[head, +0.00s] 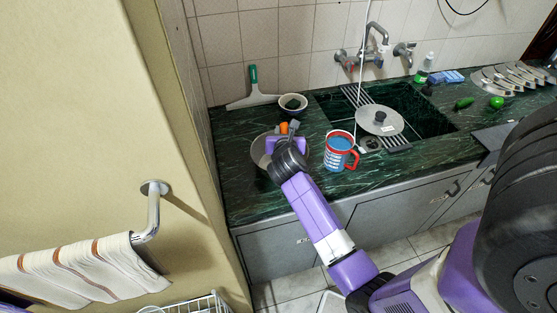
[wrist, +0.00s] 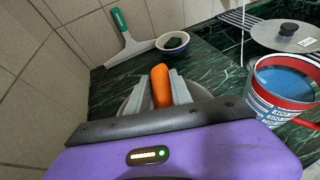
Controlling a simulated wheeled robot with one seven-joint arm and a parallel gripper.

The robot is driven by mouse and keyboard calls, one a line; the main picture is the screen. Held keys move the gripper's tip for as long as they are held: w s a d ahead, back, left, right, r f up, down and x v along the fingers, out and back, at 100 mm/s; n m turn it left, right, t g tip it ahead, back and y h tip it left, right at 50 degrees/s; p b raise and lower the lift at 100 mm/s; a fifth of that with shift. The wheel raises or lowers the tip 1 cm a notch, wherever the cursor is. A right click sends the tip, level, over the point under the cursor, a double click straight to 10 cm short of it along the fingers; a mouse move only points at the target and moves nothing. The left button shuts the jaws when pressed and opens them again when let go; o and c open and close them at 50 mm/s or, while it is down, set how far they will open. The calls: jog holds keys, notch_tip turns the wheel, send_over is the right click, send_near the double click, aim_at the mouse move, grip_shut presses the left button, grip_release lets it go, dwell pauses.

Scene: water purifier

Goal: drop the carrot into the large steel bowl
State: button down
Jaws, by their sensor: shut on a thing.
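An orange carrot (wrist: 160,86) is held between the two fingers of my gripper (wrist: 162,88) in the wrist view. In the head view the carrot (head: 284,128) shows as a small orange piece at my gripper (head: 288,130). The large steel bowl (head: 259,150) stands on the green counter, mostly hidden by my gripper and arm.
A red-rimmed measuring mug (head: 340,150) stands just right of the bowl. A small bowl (head: 293,103) with a dark green thing and a squeegee (head: 253,88) lie behind. A lid (head: 379,120) rests at the sink. The wall is close on the left.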

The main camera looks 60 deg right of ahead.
jog(key=shift+f+b, duration=2.6)
jog(key=shift+b, duration=0.6)
jog(key=c, duration=1.1)
grip_release()
jog(key=shift+o, duration=0.2)
jog(key=shift+v, duration=3.9)
jog(key=shift+w, duration=0.1)
